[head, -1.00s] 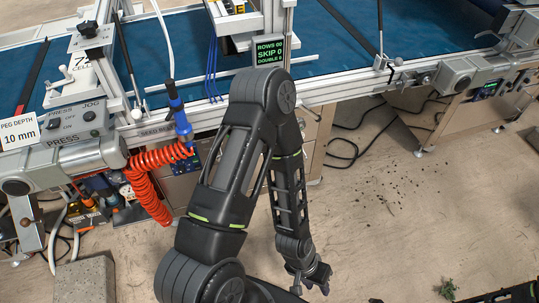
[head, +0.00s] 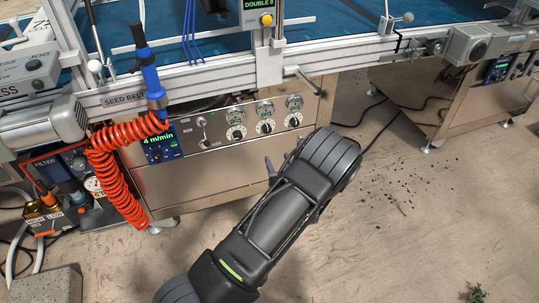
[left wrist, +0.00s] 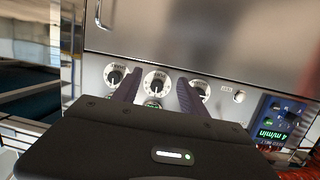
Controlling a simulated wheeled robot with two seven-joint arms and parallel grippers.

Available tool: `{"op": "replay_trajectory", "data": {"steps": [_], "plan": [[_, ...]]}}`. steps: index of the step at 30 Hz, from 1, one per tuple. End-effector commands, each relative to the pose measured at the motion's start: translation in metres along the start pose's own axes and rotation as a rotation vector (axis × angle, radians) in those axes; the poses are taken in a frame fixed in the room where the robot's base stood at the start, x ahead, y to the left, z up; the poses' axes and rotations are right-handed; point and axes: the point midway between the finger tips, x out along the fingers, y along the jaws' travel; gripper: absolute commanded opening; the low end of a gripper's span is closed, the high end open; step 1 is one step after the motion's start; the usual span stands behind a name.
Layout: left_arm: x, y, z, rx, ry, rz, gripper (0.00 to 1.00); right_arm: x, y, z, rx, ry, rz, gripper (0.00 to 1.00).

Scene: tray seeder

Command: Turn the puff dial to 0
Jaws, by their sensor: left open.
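Three round dials with white scales and dark knobs sit in a row on the steel front panel: a left dial (head: 236,133), a middle dial (head: 266,126) and a right dial (head: 293,120). Their labels are too small to read, so I cannot tell which is the puff dial. My left gripper (head: 270,167) is below the row, mostly hidden by my arm in the head view. In the left wrist view, turned nearly upside down, its open fingers (left wrist: 156,90) point at the middle dial (left wrist: 157,81), one on each side, with no visible contact. My right gripper is out of view.
Small gauges (head: 265,108) sit above the dials. A blue display reading 4 m/min (head: 160,145) and a toggle switch (head: 202,124) are to their left. A coiled red hose (head: 106,175) hangs further left. A metal lever (head: 309,81) sticks out above right. The floor in front is open.

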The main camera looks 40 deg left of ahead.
Motion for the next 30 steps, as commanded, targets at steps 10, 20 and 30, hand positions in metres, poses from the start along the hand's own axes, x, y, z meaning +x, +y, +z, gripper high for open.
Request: {"op": "replay_trajectory", "data": {"steps": [10,20,30], "plan": [[0.016,0.003,-0.04,-0.065,0.218,-0.071,0.5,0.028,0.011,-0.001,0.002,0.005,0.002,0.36],[0.021,0.001,-0.039,-0.064,0.214,-0.072,0.5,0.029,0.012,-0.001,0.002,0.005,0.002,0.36],[0.066,-0.002,-0.046,-0.064,0.213,-0.071,0.5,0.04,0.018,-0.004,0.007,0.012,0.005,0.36]]}}
